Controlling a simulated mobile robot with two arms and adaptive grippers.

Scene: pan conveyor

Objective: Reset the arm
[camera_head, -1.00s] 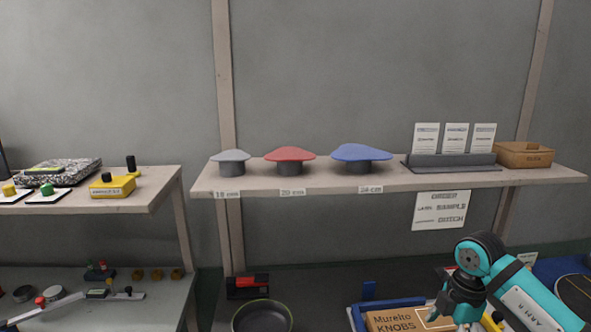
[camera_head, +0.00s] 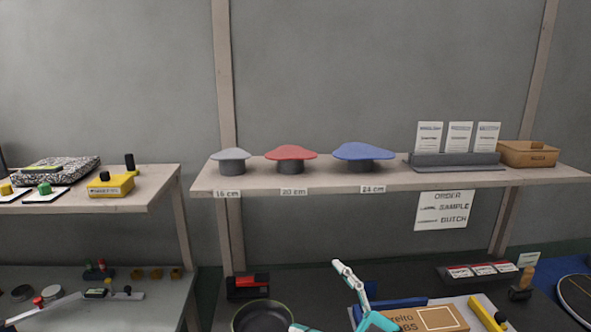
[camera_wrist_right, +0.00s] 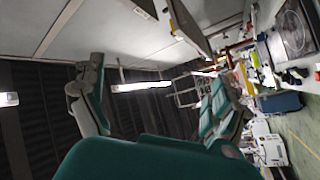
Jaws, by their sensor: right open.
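My right gripper (camera_head: 322,298) is at the bottom of the head view, left of the cardboard knobs box (camera_head: 425,318). One teal finger with a pale tip points up and left; a second teal part shows at the bottom edge. Most of the arm is out of frame. In the right wrist view the two teal fingers (camera_wrist_right: 150,80) stand wide apart with nothing between them. My left gripper is not in view.
The shelf (camera_head: 300,181) holds a grey, a red and a blue lid, a card rack (camera_head: 455,163) and a brown bin (camera_head: 528,154). Below are a dark pan (camera_head: 262,318), a red-black device (camera_head: 248,286), a blue tray (camera_head: 398,303) and a yellow item (camera_head: 487,313).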

